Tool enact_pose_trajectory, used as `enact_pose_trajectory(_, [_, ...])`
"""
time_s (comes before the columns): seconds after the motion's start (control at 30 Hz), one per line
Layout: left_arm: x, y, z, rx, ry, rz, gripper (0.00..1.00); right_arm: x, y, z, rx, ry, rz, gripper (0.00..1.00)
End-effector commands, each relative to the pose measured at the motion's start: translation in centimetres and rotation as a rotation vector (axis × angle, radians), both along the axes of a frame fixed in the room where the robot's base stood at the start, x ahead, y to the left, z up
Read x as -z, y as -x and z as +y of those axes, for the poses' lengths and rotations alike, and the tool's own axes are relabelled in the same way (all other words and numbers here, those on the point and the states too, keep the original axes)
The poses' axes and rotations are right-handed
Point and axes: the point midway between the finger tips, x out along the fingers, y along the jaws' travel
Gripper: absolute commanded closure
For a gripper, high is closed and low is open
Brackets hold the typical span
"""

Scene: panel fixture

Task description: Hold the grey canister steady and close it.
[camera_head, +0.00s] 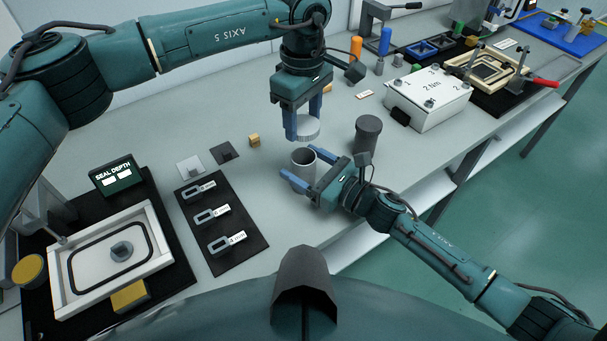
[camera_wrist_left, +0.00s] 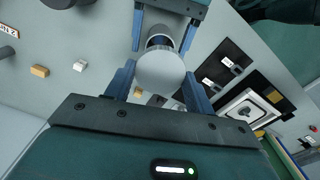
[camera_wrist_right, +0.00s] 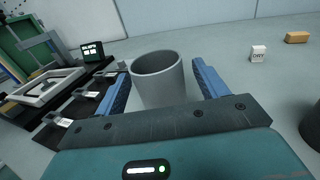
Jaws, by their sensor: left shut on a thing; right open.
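The grey canister (camera_head: 302,170) stands upright and open-topped on the bench. In the right wrist view the canister (camera_wrist_right: 158,85) is between the fingers of my right gripper (camera_wrist_right: 162,82), with a gap visible on the right side. My right gripper (camera_head: 306,167) is open and low beside the canister in the head view. My left gripper (camera_head: 304,127) is shut on a round grey lid (camera_head: 307,128), held above the canister and apart from it. In the left wrist view the lid (camera_wrist_left: 160,70) hides part of the canister (camera_wrist_left: 159,42).
A dark grey cylinder (camera_head: 368,138) stands close to the right of the canister. A black mat (camera_head: 236,252) with several labelled gauges lies to the left. A white box (camera_head: 428,100) stands at the back right. A small yellow block (camera_head: 254,140) lies left of my left gripper.

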Motion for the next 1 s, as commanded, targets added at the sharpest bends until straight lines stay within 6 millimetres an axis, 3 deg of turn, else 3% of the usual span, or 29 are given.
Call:
enact_pose_trajectory(0.23, [-0.01,0.00,-0.01,0.000,0.000,0.000,0.67,0.03,0.00,0.01,0.000,0.001,0.001,0.29])
enact_pose_trajectory(1.0, [-0.01,0.01,-0.01,0.000,0.000,0.000,0.67,0.05,0.03,-0.02,0.000,0.001,0.001,0.92])
